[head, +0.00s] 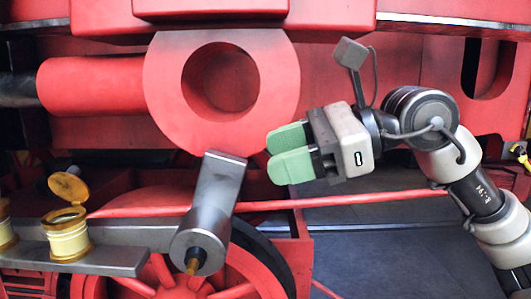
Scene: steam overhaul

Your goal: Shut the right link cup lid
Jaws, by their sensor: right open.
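The right link cup (69,240) is a cream cup with brass bands, standing on a grey metal link bar (118,262) at the lower left. Its brass lid (68,187) stands open, tilted up at the back of the rim. My right gripper (278,152) has two green fingers pointing left. It is open with a narrow gap, holds nothing, and is well to the right of and higher than the cup. My left gripper is not in view.
Another cup (5,228) is cut off at the left edge. A grey crank arm (212,205) stands between the cup and my gripper. A big red ring (165,90) is above, a thin red rod (330,200) below. Dark floor lies at the lower right.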

